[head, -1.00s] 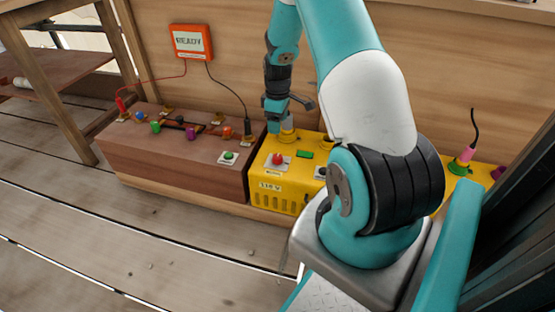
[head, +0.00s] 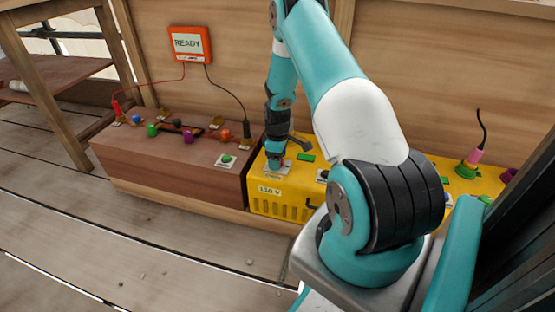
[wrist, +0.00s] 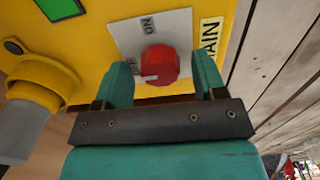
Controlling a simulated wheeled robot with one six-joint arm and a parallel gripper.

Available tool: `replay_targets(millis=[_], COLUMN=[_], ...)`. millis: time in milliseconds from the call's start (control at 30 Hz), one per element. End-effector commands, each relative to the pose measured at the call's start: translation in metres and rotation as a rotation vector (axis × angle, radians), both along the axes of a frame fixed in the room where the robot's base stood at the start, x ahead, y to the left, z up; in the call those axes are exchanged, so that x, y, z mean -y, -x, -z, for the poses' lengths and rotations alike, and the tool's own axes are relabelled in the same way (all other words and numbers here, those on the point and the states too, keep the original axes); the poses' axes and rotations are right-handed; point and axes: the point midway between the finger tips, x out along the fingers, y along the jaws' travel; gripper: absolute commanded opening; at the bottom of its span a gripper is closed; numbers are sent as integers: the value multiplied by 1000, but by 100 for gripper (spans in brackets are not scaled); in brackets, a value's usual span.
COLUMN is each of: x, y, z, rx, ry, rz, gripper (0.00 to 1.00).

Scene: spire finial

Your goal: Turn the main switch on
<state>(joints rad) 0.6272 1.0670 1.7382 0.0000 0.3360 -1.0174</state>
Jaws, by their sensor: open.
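The main switch is a red rotary knob (wrist: 160,66) on a pale plate (wrist: 178,28) marked ON and OFF, with a MAIN label (wrist: 210,36) beside it in the wrist view. The knob's white mark lies on the side of the partly covered OFF lettering. My gripper (wrist: 163,72) is open, with one teal finger on each side of the knob; I cannot tell whether they touch it. In the head view my gripper (head: 274,160) is over the switch on the yellow box (head: 284,204) and mostly hides the knob.
A brown box (head: 165,175) with coloured knobs and a green button stands left of the yellow box. An orange READY display (head: 189,44) hangs on the wall, wired to it. A green patch (wrist: 60,6) and yellow socket (wrist: 40,85) are near the switch.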

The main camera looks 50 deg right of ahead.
Motion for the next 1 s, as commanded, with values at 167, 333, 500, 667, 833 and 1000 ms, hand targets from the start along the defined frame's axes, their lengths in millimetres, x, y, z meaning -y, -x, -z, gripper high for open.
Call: replay_targets(millis=[167, 333, 500, 667, 833, 1000], x=[0, 0, 0, 0, -1, -1], y=[0, 0, 0, 0, 1, 1], z=[0, 0, -1, -2, -3, -4], rx=[0, 0, 0, -1, -3, -2], ry=[0, 0, -1, -1, -2, -2], rz=[0, 0, 6, 42, 132, 269], gripper=[48, 15, 15, 15, 15, 15])
